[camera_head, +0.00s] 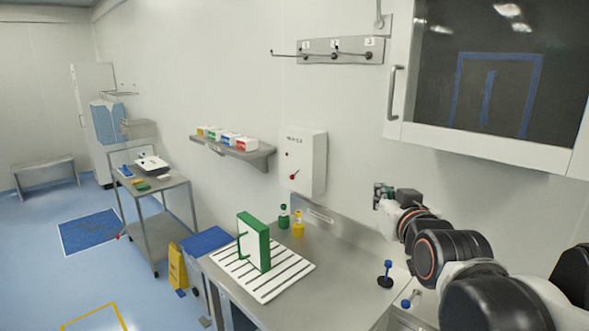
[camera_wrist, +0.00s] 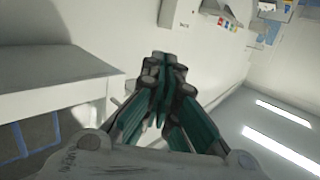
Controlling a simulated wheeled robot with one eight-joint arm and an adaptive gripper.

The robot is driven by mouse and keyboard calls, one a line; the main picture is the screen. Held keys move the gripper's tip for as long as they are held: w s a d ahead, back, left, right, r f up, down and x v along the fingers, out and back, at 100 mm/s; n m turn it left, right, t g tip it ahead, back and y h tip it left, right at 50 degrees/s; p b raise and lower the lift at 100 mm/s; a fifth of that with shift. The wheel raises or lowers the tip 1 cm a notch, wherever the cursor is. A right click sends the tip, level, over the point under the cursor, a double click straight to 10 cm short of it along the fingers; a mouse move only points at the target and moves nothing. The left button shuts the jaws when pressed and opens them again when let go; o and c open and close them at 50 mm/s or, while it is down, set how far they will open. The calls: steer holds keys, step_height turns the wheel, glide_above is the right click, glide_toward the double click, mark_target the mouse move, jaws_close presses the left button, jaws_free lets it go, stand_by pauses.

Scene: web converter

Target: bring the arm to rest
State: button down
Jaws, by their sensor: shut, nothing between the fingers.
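My arm reaches in from the lower right in the head view. My gripper (camera_head: 381,194) is raised above the steel counter (camera_head: 345,262), near the wall and below the glass-fronted cabinet (camera_head: 490,75). In the wrist view, my gripper (camera_wrist: 165,70) has its fingers drawn together with nothing between them. It touches nothing that I can see. The wrist view is tilted, with the wall and ceiling lights in it.
On the counter stand a green box-like block (camera_head: 256,243) on a white slatted rack (camera_head: 285,277), a green bottle (camera_head: 283,217), a yellow bottle (camera_head: 298,224) and a blue-topped knob (camera_head: 387,268). A control box (camera_head: 304,161) and hook rail (camera_head: 318,50) are on the wall.

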steer(key=s+d+f+g+b, duration=0.1)
steer(key=s+f+g+b, duration=0.3)
steer(key=s+f, duration=0.6)
steer(key=s+d+f+g+b, duration=0.1)
steer(key=s+f+g+b, duration=0.4)
steer(key=s+f, duration=0.6)
step_height(320, 180, down, 8)
steer(key=shift+f+h, duration=0.1)
steer(key=shift+h, duration=0.2)
steer(key=shift+s, duration=0.1)
